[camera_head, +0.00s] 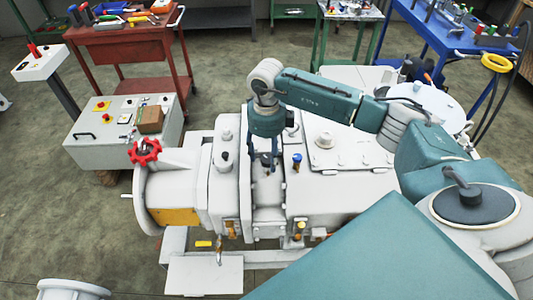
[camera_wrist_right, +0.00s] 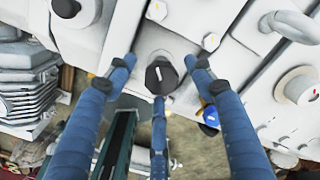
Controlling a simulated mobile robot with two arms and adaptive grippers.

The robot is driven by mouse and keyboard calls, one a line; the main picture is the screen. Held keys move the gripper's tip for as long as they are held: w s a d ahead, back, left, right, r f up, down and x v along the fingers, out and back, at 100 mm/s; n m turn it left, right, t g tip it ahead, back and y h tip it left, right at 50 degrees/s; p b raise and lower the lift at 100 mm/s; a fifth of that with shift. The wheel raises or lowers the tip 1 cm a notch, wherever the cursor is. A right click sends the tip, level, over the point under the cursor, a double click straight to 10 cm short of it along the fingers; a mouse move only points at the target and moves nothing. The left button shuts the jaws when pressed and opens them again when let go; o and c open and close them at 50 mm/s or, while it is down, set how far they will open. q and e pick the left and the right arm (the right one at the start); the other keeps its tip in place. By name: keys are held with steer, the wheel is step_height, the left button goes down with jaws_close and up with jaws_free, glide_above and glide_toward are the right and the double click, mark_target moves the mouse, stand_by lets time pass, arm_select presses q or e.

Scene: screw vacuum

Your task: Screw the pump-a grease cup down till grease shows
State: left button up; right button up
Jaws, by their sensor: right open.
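The pump (camera_head: 345,185) is a large white machine with a red handwheel (camera_head: 144,152) at its left end. In the right wrist view a black hexagonal cap (camera_wrist_right: 161,78) with a white mark stands on it; it looks like the grease cup, though I see no label. My right gripper (camera_head: 263,168) points down over the pump's middle. Its blue fingers, also in the right wrist view (camera_wrist_right: 161,66), are spread around the cap, apparently clear of it. The gripper is open and empty. My left gripper is not in view.
A blue-topped fitting (camera_head: 297,160) stands close to the right of my gripper, and a dark-topped knob (camera_head: 224,155) to its left. A grey control box (camera_head: 118,133), a red tool cart (camera_head: 122,40) and a blue table (camera_head: 440,35) stand behind.

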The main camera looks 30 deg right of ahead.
steer(key=shift+c, duration=0.5)
steer(key=shift+r, duration=0.1)
steer(key=c, duration=1)
steer(key=shift+w+r+m, duration=0.1)
steer(key=shift+m, duration=0.4)
